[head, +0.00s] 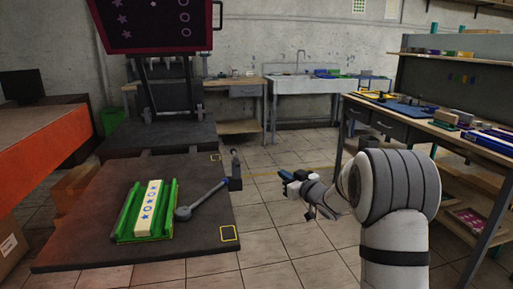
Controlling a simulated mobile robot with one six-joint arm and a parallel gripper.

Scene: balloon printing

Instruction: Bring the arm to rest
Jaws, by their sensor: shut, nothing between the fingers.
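My arm rises at the right of the head view and bends left. My gripper (290,182) is at its end, to the right of the dark platform (100,204). It is shut and empty, held in the air over the tiled floor and apart from the platform. A green holder (129,218) lies on the platform. A pale strip with blue stars and rings (150,208) lies in the holder. A grey lever (205,199) with a round end stands beside the holder, between it and my gripper.
A raised dark red frame (158,24) with stars and rings hangs over the machine at the back. An orange table (42,137) stands left. A workbench (440,127) with tools stands right. A sink (318,84) is at the back wall. Tiled floor is open in the middle.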

